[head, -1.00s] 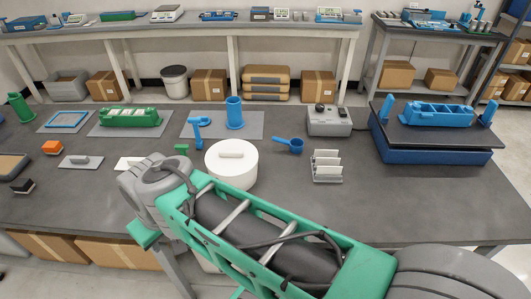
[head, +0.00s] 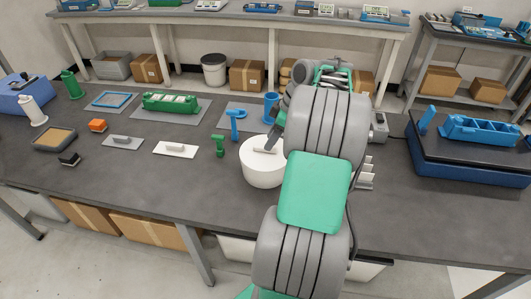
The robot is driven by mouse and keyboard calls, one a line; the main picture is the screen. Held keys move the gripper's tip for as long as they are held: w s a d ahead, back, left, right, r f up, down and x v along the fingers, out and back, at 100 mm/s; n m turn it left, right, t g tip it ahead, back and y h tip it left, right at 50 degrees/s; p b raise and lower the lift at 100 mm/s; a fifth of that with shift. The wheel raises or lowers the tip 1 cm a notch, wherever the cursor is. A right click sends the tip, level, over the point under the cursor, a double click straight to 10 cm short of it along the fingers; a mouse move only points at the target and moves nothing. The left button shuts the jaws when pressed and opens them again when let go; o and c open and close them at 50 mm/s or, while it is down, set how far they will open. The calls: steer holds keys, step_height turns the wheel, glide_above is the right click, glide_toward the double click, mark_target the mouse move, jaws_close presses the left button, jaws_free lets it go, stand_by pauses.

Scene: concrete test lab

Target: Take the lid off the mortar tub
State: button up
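The white round mortar tub (head: 262,176) stands upright on the dark grey worktop, left of my arm. Its flat white lid (head: 251,154) is on top, with a white bar handle (head: 262,150) across the middle. My gripper (head: 270,145) is just above the lid at the handle, reaching in from the upper right. Only a grey part of it shows beside my arm. I cannot tell whether its fingers are apart, or whether they touch the handle.
A blue tube (head: 271,106), a blue stand (head: 236,124) and a green piece (head: 219,146) are close behind and left of the tub. Right of my arm is a blue platform (head: 470,165). The front worktop is clear.

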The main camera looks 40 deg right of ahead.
steer(key=x, duration=0.3)
steer(key=shift+w+a+f, duration=0.1)
steer(key=shift+w, duration=0.05)
jaws_close()
stand_by(0.5)
